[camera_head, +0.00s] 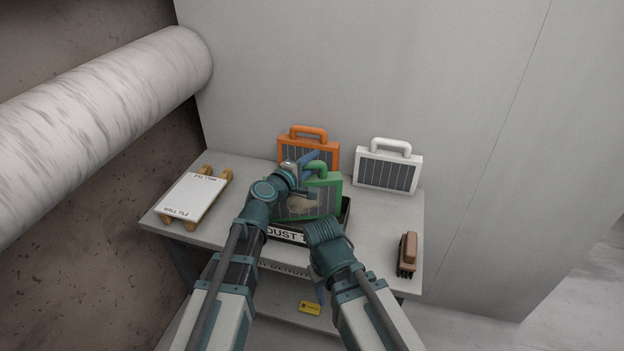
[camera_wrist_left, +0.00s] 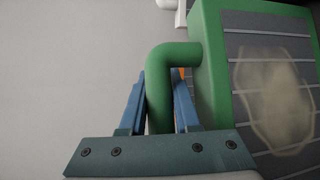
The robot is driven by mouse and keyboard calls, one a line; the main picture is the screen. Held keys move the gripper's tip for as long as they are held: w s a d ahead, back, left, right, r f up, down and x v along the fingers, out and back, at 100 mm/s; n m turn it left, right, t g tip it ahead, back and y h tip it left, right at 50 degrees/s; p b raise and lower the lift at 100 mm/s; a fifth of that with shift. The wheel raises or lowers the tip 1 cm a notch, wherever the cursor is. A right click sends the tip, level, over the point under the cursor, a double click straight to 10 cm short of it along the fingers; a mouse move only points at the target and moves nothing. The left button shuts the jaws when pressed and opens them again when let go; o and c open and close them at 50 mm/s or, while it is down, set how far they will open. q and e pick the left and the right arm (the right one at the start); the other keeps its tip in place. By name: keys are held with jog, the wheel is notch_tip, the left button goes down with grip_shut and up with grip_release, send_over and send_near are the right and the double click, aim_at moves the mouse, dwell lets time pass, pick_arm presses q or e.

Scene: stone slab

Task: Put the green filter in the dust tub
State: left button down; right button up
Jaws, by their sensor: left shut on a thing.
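The green filter (camera_head: 335,195) stands roughly upright, with a beige dust patch on its grey pleats. My left gripper (camera_head: 313,160) is shut on its handle; in the left wrist view the blue fingers (camera_wrist_left: 160,105) sit on both sides of the green handle (camera_wrist_left: 172,55). The black dust tub (camera_head: 346,217), with its white label partly covered, is on the slab under and around the filter's lower edge. I cannot tell whether the filter touches the tub's floor. My right gripper (camera_head: 320,292) shows only as a bit of blue below the right wrist, in front of the slab; its jaws are mostly hidden.
An orange filter (camera_head: 320,147) and a white filter (camera_head: 388,172) stand at the back against the wall. A white wall tile (camera_head: 190,197) on a wooden rack is at left. A brown brush (camera_head: 408,252) is at right. A yellow card (camera_head: 310,307) lies below.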

pick_arm(q)
jog(key=shift+f+b, duration=1.8)
jog(key=shift+b, duration=0.05)
pick_arm(e)
jog(key=shift+f, duration=1.8)
pick_arm(q)
jog(key=shift+f, duration=0.2)
jog(key=c, duration=0.6)
grip_release()
jog(key=shift+r, duration=0.1)
pick_arm(e)
jog(key=shift+f, duration=0.1)
pick_arm(q)
jog(key=shift+r, duration=0.15)
